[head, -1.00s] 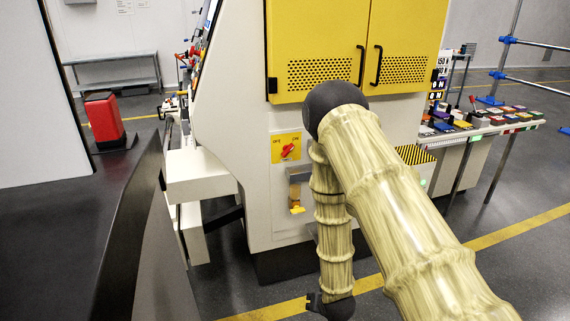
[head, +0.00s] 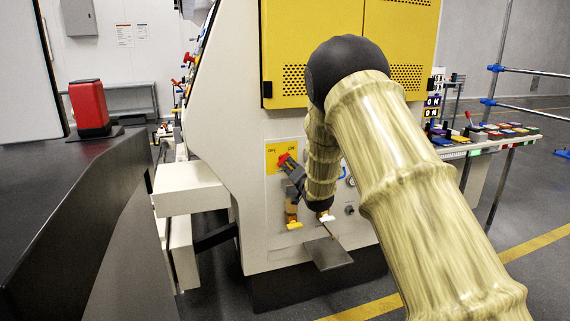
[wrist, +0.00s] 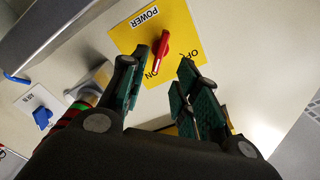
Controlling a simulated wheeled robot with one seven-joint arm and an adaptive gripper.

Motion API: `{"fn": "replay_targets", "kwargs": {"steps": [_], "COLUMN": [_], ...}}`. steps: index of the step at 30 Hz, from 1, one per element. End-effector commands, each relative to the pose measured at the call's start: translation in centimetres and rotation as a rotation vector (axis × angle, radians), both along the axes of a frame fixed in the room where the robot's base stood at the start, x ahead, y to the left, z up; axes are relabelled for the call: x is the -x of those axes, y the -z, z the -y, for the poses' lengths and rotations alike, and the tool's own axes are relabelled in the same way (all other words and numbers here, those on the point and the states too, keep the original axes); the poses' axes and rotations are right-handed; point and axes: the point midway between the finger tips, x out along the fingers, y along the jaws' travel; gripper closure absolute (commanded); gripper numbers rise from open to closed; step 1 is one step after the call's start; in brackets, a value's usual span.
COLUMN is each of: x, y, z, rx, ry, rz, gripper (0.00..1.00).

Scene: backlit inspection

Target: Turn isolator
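The isolator is a red rotary handle (wrist: 163,48) on a yellow plate (wrist: 128,40) marked POWER, ON and OFF. In the wrist view one end of the handle lies near the word ON. The yellow plate also shows on the machine's front in the head view (head: 271,158), partly covered by my gripper. My gripper (wrist: 164,64) is open, its two fingers spread on either side of the handle in the wrist view. The left finger looks close to the handle; I cannot tell whether they touch. My gripper also shows in the head view (head: 288,167), in front of the plate.
A blue knob (wrist: 42,117) on a white plate sits to the left in the wrist view. Below the isolator are yellow-tipped parts (head: 294,225) and a grey flap (head: 328,256). Yellow doors (head: 400,35) are above. A dark bench (head: 75,200) stands at the left.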

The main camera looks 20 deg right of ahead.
Motion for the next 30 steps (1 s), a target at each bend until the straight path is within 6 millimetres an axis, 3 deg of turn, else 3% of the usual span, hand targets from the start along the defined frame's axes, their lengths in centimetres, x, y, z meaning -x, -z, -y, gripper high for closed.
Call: {"fn": "replay_targets", "kwargs": {"steps": [9, 15, 30], "x": [-5.1, -7.3, -8.4], "y": [0.2, 0.2, 0.1], "z": [-0.2, -0.3, -0.3], "rx": [0.003, 0.002, 0.001], "ry": [-0.001, 0.000, 0.001], "rz": [-0.001, -0.001, -0.002], "gripper": [0.69, 0.69, 0.69]}}
